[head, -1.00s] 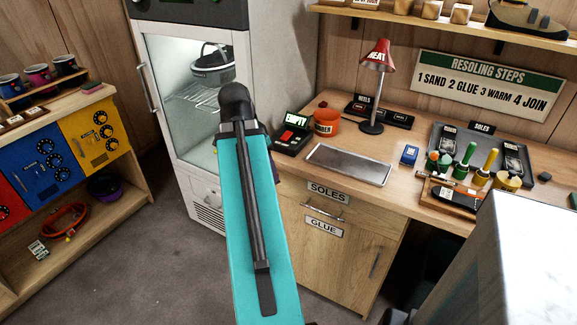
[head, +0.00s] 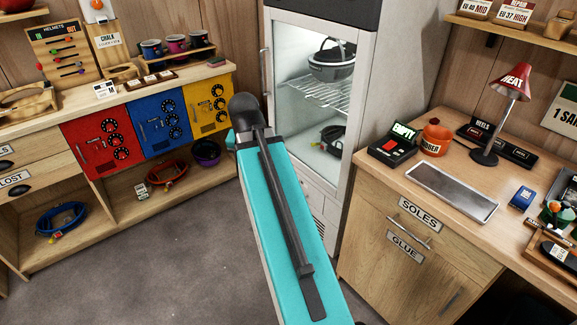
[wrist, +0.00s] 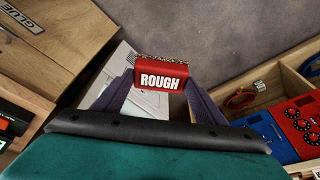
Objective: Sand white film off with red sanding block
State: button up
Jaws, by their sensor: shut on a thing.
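A red sanding block (wrist: 161,77) marked ROUGH shows in the wrist view, with a dark speckled upper edge. My gripper (wrist: 160,85) is shut on it, one dark finger on each side. The block is up in the air over the grey floor, apart from any surface. In the head view my turquoise arm stands in the middle, and the gripper and block are hidden from sight. I cannot make out any white film in these views.
The wooden bench at right holds a bare metal tray (head: 452,192), an orange RUBBER pot (head: 435,139), a red HEAT lamp (head: 501,112) and a small blue block (head: 522,198). A glass-fronted cabinet (head: 311,95) stands behind my arm. Coloured lockers (head: 158,126) are at left. Floor at lower left is clear.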

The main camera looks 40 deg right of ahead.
jog(key=w+a+n+y, duration=0.1)
jog(key=w+a+n, duration=0.2)
jog(key=a, duration=0.5)
jog(key=w+a+f+n, duration=0.1)
jog(key=w+a+n, duration=0.2)
jog(key=a, duration=0.6)
jog(key=w+a+n+t+y, duration=0.1)
jog(key=w+a+n, duration=0.2)
jog(key=a, duration=0.6)
jog(key=shift+f+n+y, duration=0.3)
jog(key=shift+f+n, duration=0.1)
jog(key=shift+n, duration=0.4)
